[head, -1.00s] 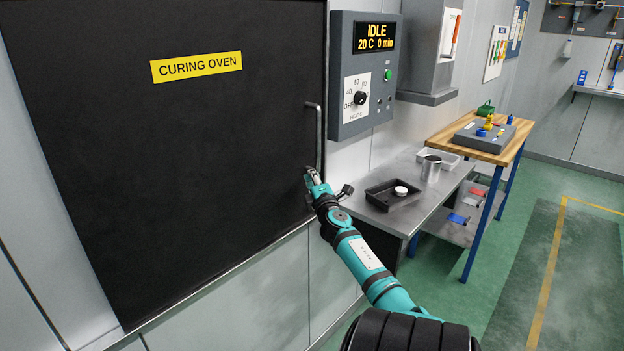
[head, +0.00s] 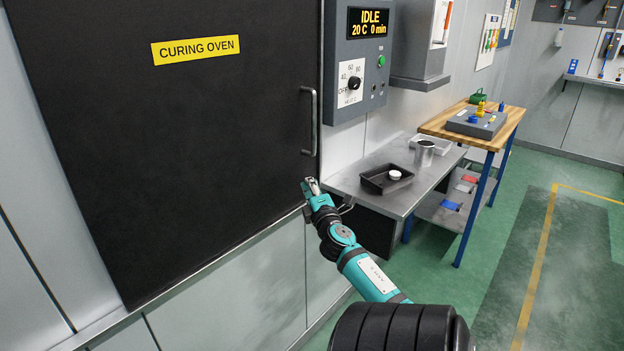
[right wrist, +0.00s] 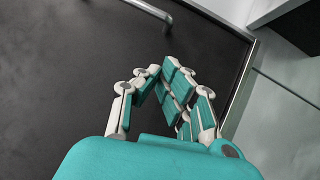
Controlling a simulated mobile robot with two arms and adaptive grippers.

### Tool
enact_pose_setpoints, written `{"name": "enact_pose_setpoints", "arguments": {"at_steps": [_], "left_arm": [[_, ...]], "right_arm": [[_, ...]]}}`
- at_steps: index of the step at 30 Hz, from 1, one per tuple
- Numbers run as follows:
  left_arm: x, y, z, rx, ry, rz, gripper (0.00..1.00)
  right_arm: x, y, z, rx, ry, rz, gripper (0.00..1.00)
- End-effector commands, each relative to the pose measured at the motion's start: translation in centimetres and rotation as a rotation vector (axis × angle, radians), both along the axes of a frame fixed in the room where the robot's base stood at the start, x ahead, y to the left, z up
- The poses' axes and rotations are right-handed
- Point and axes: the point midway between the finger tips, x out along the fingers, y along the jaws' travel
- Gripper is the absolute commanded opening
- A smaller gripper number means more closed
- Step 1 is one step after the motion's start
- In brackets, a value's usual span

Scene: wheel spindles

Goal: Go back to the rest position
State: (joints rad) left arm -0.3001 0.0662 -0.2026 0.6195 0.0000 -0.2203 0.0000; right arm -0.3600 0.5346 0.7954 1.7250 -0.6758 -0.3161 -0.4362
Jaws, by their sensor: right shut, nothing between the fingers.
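My right gripper (head: 311,187) is in front of the lower right part of the black curing oven door (head: 190,150), below the door handle (head: 309,120) and apart from it. In the right wrist view my right gripper (right wrist: 175,80) is shut with nothing held. The handle (right wrist: 150,10) shows at the top of that view, beyond the fingers. The oven door appears closed. My left gripper is not in view.
The oven control panel (head: 350,60) reads IDLE, 20 C, 0 min. A steel bench (head: 400,205) to the right holds a black tray (head: 370,185) with a white round item and a metal cup (head: 424,153). A wooden-topped table (head: 445,128) stands behind. Green floor (head: 500,230) at right is clear.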

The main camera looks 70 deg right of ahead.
Motion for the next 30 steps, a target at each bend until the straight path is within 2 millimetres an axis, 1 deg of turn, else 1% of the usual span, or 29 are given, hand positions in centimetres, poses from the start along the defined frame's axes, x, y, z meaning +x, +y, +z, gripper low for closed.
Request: {"name": "enact_pose_setpoints", "arguments": {"at_steps": [1,3,9,12,14,16,17,20,21,23,24,26,27,29,30], "left_arm": [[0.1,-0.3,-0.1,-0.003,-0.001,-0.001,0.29],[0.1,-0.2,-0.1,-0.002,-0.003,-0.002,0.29],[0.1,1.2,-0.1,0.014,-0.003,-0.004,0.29],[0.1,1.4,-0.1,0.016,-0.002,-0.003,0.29],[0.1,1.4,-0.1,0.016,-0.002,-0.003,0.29],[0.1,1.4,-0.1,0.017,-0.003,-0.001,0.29],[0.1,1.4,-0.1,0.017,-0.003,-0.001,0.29],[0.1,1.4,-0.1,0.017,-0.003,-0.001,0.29],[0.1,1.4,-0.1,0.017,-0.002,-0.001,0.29],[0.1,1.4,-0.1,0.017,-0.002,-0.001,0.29],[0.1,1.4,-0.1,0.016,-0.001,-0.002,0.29],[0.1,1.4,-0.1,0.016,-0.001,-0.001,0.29],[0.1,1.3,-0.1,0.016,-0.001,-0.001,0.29],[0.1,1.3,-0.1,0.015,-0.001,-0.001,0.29],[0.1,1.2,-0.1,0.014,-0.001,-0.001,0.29]], "right_arm": [[-0.4,0.4,-0.2,0.001,0.001,0.0,0.0],[-0.7,0.8,-0.2,-0.001,0.001,-0.001,0.0],[-0.9,1.0,-0.1,-0.001,0.0,-0.001,0.0],[-0.9,1.0,-0.2,0.0,0.001,-0.001,0.0],[-0.8,1.0,-0.8,0.012,0.004,0.0,0.0],[-0.6,1.1,-2.6,0.05,0.012,0.004,0.0],[-0.6,1.2,-3.9,0.076,0.017,0.007,0.0],[-0.2,2.0,-9.7,0.199,0.042,0.017,0.0],[-0.1,2.6,-12.6,0.259,0.054,0.021,0.0],[-0.1,3.8,-17.1,0.355,0.073,0.025,0.0],[-0.2,4.8,-20.1,0.418,0.085,0.026,0.0],[-0.6,6.4,-24.4,0.51,0.106,0.026,0.0],[-0.9,7.7,-27.2,0.571,0.121,0.023,0.0],[-1.6,9.8,-31.3,0.66,0.142,0.017,0.0],[-2.1,11.3,-34.0,0.72,0.158,0.011,0.0]]}}
